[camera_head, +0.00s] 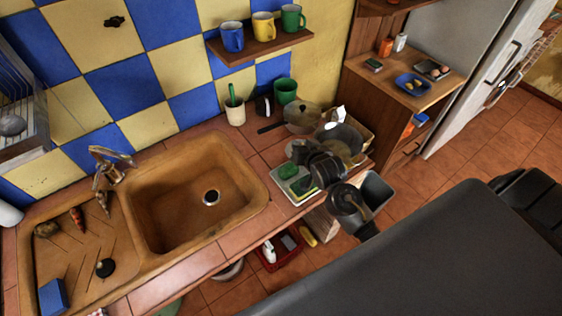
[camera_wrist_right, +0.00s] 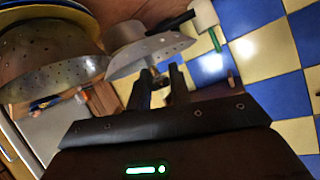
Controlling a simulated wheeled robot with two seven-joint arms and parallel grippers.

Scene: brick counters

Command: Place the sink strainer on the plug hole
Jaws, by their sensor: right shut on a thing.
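The brown sink basin (camera_head: 190,185) is set in the tiled counter. My right gripper (camera_head: 302,153) is over the counter, to the right of the basin and beside the pans. In the wrist view its two dark fingers (camera_wrist_right: 162,86) are shut on a small metallic piece (camera_wrist_right: 157,77), which looks like the sink strainer; the fingers hide most of it. My left gripper is not in view.
A lidded pan (camera_head: 302,117) and a metal colander (camera_wrist_right: 48,62) stand close to the gripper. The tap (camera_head: 110,165) is at the basin's back left. A black round object (camera_head: 105,268) lies on the drainboard. The basin is clear.

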